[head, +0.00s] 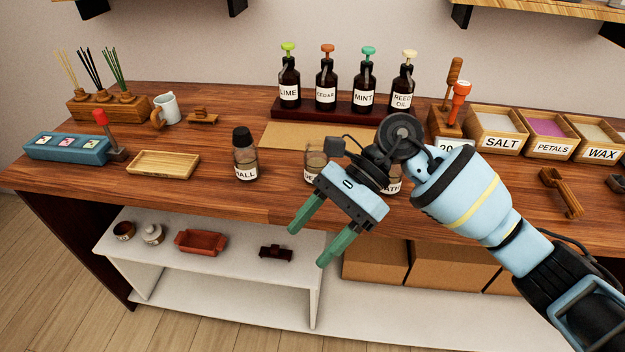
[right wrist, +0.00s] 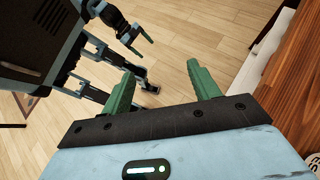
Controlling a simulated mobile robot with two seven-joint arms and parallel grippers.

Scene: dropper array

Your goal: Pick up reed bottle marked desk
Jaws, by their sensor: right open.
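The reed bottle marked desk (head: 315,161) stands upright near the middle of the wooden counter. It is clear glass, and only "DE" of its white label shows; my right gripper and wrist hide the rest. My right gripper (head: 307,247) is open and empty, its green fingers in front of the counter's front edge and below the bottle in the picture. In the right wrist view its fingers (right wrist: 160,70) are spread above the floor, with no bottle between them. My left gripper (right wrist: 140,40) shows small in that view, its fingers apart and empty.
The hall bottle (head: 245,163), black-capped, stands left of the desk bottle. The bath bottle (head: 394,187) is right, mostly behind my arm. Several dropper bottles stand on a dark rack (head: 335,110) behind. A white shelf (head: 140,255) lies below the counter (head: 225,203).

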